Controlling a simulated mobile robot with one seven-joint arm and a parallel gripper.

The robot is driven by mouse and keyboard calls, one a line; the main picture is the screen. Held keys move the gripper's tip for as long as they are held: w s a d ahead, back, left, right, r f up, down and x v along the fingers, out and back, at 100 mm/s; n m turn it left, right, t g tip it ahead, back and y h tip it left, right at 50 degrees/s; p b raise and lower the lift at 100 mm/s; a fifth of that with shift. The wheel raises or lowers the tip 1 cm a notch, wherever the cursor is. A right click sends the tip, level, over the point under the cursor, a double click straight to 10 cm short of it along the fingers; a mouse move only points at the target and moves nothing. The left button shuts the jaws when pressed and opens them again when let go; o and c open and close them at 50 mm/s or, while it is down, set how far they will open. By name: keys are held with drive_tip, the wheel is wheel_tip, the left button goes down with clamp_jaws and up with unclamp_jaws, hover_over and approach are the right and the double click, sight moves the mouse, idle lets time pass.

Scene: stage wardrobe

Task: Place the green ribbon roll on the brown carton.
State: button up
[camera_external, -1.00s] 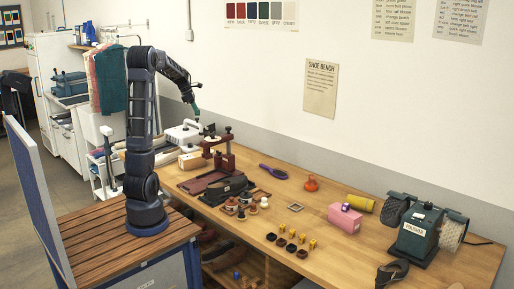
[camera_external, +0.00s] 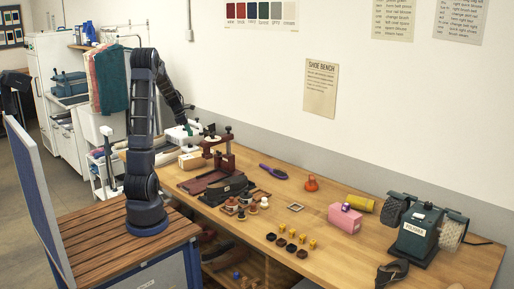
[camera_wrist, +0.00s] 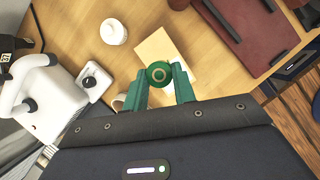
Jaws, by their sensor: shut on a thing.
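The green ribbon roll (camera_wrist: 159,74) is between the green fingertips of my gripper (camera_wrist: 161,80) in the wrist view, with its round face towards the camera. My gripper is shut on it. The light brown carton (camera_wrist: 157,45) lies beyond the roll in the wrist view, partly hidden by the roll and fingers. In the external view the carton (camera_external: 192,161) stands at the left end of the bench, and my gripper (camera_external: 190,131) is above it, pointing down. The roll cannot be made out clearly in the external view. I see no contact between roll and carton.
A white appliance with a handle (camera_wrist: 48,100) stands close on the left in the wrist view. A white round object (camera_wrist: 113,32) and a partly hidden cup (camera_wrist: 118,102) are near. A dark red stand (camera_external: 222,155) is right of the carton.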

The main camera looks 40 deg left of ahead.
wheel_tip(320, 180, down, 12)
drive_tip(key=shift+f, duration=0.15)
idle(0.4)
drive_tip(key=shift+f, duration=0.1)
drive_tip(key=o, duration=0.9)
drive_tip(key=shift+o, duration=0.2)
